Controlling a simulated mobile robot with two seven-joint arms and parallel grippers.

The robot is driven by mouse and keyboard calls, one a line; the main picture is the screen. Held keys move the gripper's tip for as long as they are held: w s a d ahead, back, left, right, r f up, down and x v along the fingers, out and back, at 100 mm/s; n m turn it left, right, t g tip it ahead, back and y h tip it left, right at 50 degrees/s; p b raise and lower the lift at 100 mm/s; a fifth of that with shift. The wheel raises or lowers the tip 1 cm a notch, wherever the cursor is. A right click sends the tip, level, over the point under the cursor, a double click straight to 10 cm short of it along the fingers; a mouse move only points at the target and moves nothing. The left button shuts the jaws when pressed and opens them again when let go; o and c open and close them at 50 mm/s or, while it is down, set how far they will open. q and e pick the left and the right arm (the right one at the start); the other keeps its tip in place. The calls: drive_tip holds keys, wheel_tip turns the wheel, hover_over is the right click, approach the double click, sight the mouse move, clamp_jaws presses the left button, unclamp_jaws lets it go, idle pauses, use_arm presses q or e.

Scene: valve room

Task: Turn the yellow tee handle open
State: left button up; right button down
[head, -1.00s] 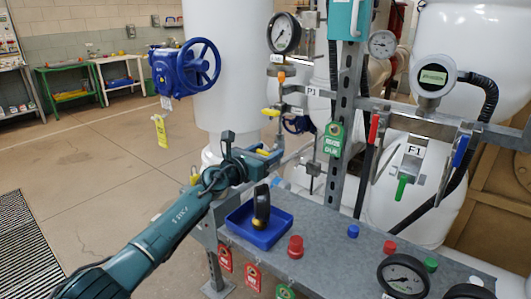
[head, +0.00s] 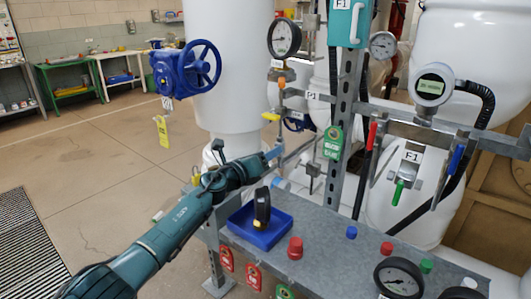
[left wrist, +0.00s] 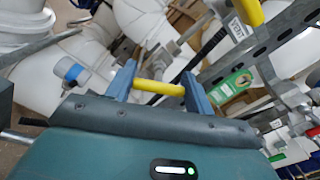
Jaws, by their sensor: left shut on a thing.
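My left gripper (head: 275,152) is beside the upright steel post, below the P1 label. In the left wrist view the left gripper (left wrist: 158,87) is shut on a yellow tee handle (left wrist: 160,88), whose bar lies across between its two blue fingers. In the head view the gripper and wrist hide this handle. Another yellow handle (head: 270,116) sits higher on the pipework, under the pressure gauge, clear of the gripper. A yellow part also shows at the top of the left wrist view (left wrist: 248,12). My right gripper is not in view.
A blue tray (head: 283,232) with a black and yellow object stands on the grey bench below my arm. A green tag (head: 333,143) hangs on the post (head: 347,75). A blue handwheel valve (head: 185,68) is at left. Red, blue and green handles are at right.

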use_arm(q)
drive_tip(key=shift+n, duration=0.3)
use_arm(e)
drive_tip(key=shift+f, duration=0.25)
use_arm(q)
drive_tip(key=shift+f, duration=0.1)
drive_tip(key=o, duration=1)
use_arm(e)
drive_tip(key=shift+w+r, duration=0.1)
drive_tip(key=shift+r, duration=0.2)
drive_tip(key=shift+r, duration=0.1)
use_arm(q)
drive_tip(key=shift+p+v, duration=2.85)
drive_tip(key=shift+v, duration=3.75)
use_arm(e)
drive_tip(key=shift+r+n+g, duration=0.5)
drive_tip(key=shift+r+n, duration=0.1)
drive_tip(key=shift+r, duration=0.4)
